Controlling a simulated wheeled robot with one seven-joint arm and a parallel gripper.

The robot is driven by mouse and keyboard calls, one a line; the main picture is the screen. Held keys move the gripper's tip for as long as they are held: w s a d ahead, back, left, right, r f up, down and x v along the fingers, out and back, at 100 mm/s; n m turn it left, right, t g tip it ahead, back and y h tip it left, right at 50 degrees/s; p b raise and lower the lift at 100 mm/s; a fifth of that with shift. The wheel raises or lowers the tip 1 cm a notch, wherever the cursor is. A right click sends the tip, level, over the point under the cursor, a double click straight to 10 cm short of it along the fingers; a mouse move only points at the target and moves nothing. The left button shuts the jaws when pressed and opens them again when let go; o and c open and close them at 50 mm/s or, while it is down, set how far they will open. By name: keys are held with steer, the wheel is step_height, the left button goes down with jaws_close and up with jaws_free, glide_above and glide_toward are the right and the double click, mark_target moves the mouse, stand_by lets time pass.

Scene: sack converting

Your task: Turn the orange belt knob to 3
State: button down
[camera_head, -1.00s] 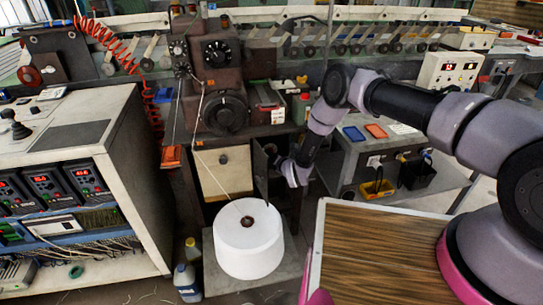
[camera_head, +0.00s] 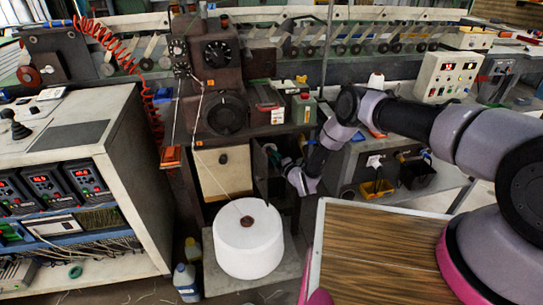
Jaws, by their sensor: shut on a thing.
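The dark brown machine (camera_head: 222,62) stands at the centre back with several black dials on its front. I cannot make out an orange belt knob or its number. Below and right of the machine, a dark narrow housing (camera_head: 260,168) stands open beside a beige panel (camera_head: 222,172). My gripper (camera_head: 289,172) is at the right side of this housing, low under the bench top. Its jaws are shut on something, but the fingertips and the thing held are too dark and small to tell.
A big white yarn cone (camera_head: 248,240) stands on a low plate in front. Bottles (camera_head: 186,280) stand left of it. A control cabinet (camera_head: 100,125) is at left. A wooden board (camera_head: 385,255) fills the lower right. A bench with bins (camera_head: 377,188) is right of my wrist.

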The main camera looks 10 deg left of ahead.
steer(key=m+t, duration=0.1)
steer(key=m, duration=0.2)
steer(key=shift+d+f+m+y, duration=0.1)
steer(key=shift+m+y, duration=0.2)
steer(key=shift+y, duration=0.1)
steer(key=shift+m+t, duration=0.6)
steer(key=shift+m, duration=1.2)
steer(key=c, duration=0.5)
jaws_free()
steer(key=v, duration=1)
steer(key=shift+s+d+f, duration=0.2)
steer(key=shift+d+f, duration=0.05)
